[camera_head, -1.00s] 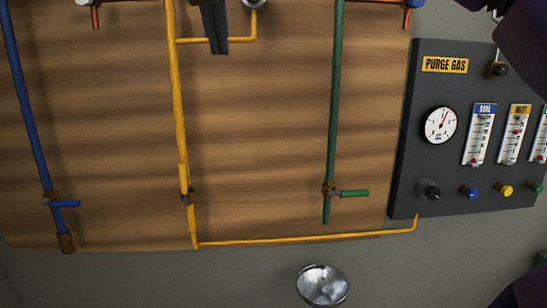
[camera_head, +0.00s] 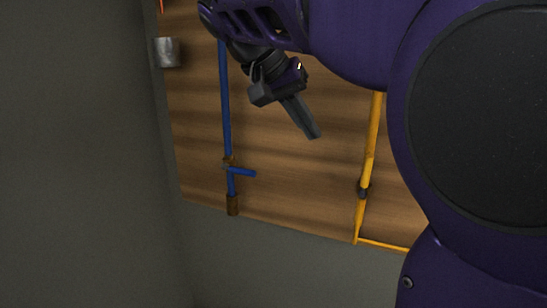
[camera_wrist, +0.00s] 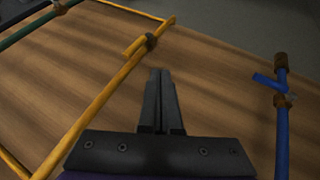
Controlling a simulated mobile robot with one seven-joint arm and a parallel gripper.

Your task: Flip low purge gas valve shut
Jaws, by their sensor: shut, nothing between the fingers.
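The yellow purge gas pipe (camera_head: 371,145) runs down the wooden board, with a dark valve body (camera_head: 363,188) low on it. In the wrist view this valve (camera_wrist: 151,42) is ahead and left of my fingers. Its short yellow handle (camera_wrist: 134,47) lies roughly along the pipe. In the head view the handle is hard to make out. My gripper (camera_head: 314,136) is shut and empty, in front of the board between the blue and yellow pipes, apart from both. Its closed fingers also show in the wrist view (camera_wrist: 161,75).
A blue pipe (camera_head: 225,100) with a sideways blue handle (camera_head: 242,172) stands left in the head view and right in the wrist view (camera_wrist: 282,140). A green pipe (camera_wrist: 25,30) shows at the wrist view's upper left. My purple arm covers the head view's right side.

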